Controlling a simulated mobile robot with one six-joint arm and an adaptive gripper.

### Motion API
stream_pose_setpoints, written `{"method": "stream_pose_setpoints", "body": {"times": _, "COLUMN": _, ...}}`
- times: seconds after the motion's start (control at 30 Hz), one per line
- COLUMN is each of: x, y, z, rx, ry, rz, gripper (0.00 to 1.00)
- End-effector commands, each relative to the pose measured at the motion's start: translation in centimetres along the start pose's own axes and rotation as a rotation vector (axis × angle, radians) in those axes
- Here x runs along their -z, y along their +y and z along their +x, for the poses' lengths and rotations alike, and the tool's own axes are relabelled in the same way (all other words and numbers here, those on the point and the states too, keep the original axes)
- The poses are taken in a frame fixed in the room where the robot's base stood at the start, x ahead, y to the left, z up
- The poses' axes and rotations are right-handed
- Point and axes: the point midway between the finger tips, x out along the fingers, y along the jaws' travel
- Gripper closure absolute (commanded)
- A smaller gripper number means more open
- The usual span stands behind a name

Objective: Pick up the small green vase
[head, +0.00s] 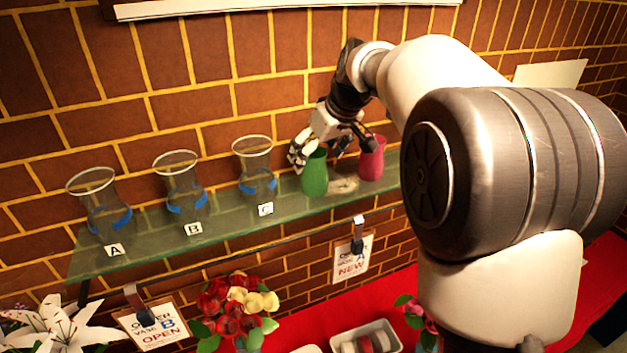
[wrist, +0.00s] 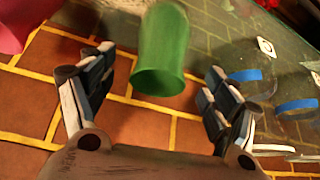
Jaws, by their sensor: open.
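The small green vase (head: 315,176) stands upright on the glass shelf, between glass vase C and the pink vase. My gripper (head: 333,150) is at the shelf, right at the green vase's upper part. In the wrist view, the green vase (wrist: 163,50) shows between and beyond the two open fingers, its rim toward me. The fingertips (wrist: 158,75) stand apart on either side of it, with a visible gap on both sides. Nothing is held. Whether a finger touches the vase cannot be told from the head view.
A pink vase (head: 371,158) stands close on the right. Glass vases A (head: 107,212), B (head: 183,190) and C (head: 257,175) stand to the left on the glass shelf (head: 150,238). A brick wall (head: 150,60) is close behind. Flowers (head: 238,310) and a tray (head: 366,338) are below.

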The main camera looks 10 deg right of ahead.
Motion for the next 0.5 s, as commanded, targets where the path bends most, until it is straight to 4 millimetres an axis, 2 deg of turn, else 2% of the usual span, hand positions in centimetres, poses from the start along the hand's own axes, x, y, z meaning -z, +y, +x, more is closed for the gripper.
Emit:
{"method": "stream_pose_setpoints", "body": {"times": 0.1, "x": 0.0, "y": 0.0, "z": 1.6, "rx": 0.001, "ry": -0.001, "rz": 0.000, "gripper": 0.20}}
{"method": "stream_pose_setpoints", "body": {"times": 0.33, "x": -0.1, "y": 0.0, "z": 3.2, "rx": 0.001, "ry": -0.002, "rz": 0.001, "gripper": 0.20}}
{"method": "stream_pose_setpoints", "body": {"times": 0.5, "x": -0.5, "y": 0.1, "z": 5.8, "rx": 0.001, "ry": -0.002, "rz": 0.001, "gripper": 0.20}}
